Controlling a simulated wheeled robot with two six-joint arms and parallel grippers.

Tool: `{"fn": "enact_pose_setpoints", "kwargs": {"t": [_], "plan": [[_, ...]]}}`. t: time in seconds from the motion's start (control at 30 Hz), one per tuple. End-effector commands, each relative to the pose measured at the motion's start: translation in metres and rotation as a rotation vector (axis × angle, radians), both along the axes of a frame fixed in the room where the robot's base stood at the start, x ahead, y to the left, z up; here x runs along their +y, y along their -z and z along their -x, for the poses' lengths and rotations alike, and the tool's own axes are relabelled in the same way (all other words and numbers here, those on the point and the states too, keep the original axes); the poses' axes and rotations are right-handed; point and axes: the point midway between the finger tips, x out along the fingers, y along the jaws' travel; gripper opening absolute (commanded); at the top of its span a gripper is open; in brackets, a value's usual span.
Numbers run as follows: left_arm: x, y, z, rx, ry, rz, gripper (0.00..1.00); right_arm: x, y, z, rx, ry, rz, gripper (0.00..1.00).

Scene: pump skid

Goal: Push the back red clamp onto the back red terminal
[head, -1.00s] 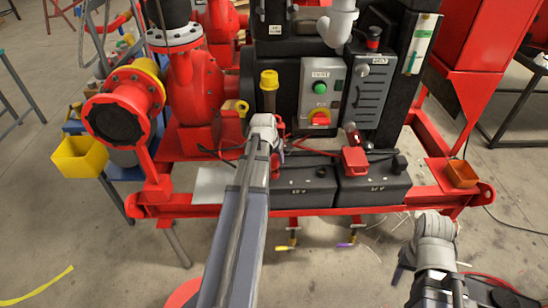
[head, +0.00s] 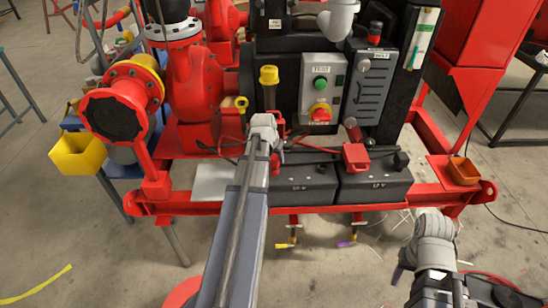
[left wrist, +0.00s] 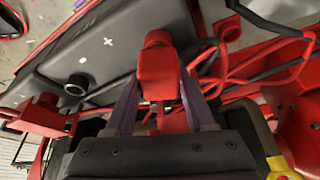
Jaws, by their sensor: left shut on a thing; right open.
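My left gripper (head: 264,122) is over the back of the left battery (head: 302,184). In the left wrist view its two fingers (left wrist: 160,108) are shut on a red clamp (left wrist: 158,78). A rounded red piece (left wrist: 157,38) shows just beyond the clamp; I cannot tell whether it is the terminal or part of the clamp. Only a bit of red shows beside the gripper in the head view, so clamp-to-terminal contact is hidden. My right gripper (head: 435,226) is open and empty at the lower right, in front of the skid and away from the batteries.
Another red clamp (head: 355,155) sits at the right battery (head: 374,183). Red and black cables (left wrist: 225,75) run close to the left fingers. A control box (head: 321,88) stands behind the batteries. The red skid beam (head: 230,208) crosses in front. Floor in front is mostly clear.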

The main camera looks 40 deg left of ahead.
Motion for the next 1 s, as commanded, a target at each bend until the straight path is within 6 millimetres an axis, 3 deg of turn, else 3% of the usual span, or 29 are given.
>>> {"fn": "enact_pose_setpoints", "kwargs": {"t": [0.93,0.97,1.0], "plan": [[0.000,0.014,0.000,0.000,0.000,0.000,0.00,0.000,0.014,0.000,0.000,0.000,0.000,0.50],[0.000,0.014,0.000,0.000,0.000,0.000,0.56,0.000,0.014,0.000,0.000,0.000,0.000,0.50],[0.000,0.014,0.000,0.000,0.000,0.000,0.60,0.000,0.014,0.000,0.000,0.000,0.000,0.50]]}}
